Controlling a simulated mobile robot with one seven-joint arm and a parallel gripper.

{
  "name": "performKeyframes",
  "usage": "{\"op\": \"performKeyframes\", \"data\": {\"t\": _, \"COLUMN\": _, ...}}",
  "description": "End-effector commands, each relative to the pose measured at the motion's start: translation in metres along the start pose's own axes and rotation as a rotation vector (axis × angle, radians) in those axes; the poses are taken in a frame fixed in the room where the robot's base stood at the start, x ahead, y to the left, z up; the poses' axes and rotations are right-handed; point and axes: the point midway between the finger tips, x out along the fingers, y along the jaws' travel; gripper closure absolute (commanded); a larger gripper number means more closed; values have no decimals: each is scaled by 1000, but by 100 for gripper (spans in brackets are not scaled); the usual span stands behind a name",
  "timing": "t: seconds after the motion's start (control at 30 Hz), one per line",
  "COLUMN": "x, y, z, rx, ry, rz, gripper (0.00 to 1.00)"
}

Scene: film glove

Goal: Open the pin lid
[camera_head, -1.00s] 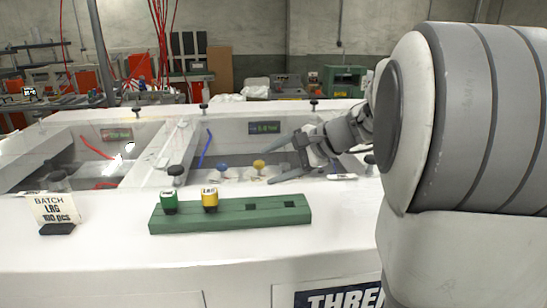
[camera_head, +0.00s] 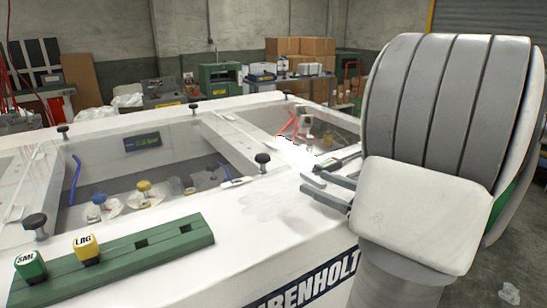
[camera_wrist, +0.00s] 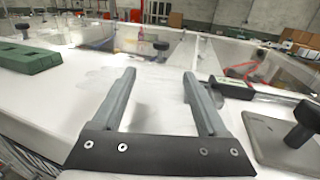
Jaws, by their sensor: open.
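The white machine (camera_head: 240,235) has clear-covered recessed compartments with black knobs; I cannot tell which cover is the pin lid. One compartment (camera_head: 130,175) holds blue and yellow knobs on round discs. The compartment further right (camera_head: 300,130) holds red parts. A black knob (camera_head: 262,158) stands at the near corner between them. My gripper (camera_head: 304,184) is open and empty over the white top, right of that knob. In the wrist view my gripper (camera_wrist: 158,76) has its fingers apart, with a black knob (camera_wrist: 161,47) beyond them. Another black knob (camera_wrist: 303,125) stands on a grey plate at right.
A green block (camera_head: 110,262) with a green SML and a yellow LRG piece sits at the front left. A dark device (camera_wrist: 230,88) lies right of my fingers in the wrist view. Boxes (camera_head: 297,50) stand far behind.

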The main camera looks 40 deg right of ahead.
Motion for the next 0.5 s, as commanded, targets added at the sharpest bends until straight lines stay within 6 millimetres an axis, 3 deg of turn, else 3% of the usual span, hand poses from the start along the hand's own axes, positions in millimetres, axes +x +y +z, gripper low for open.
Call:
{"op": "performKeyframes", "data": {"t": 0.17, "x": 7, "y": -1, "z": 0, "rx": 8, "ry": -7, "rz": -5, "gripper": 24}}
{"op": "performKeyframes", "data": {"t": 0.5, "x": 74, "y": 0, "z": 1, "rx": 8, "ry": -6, "rz": -1, "gripper": 24}}
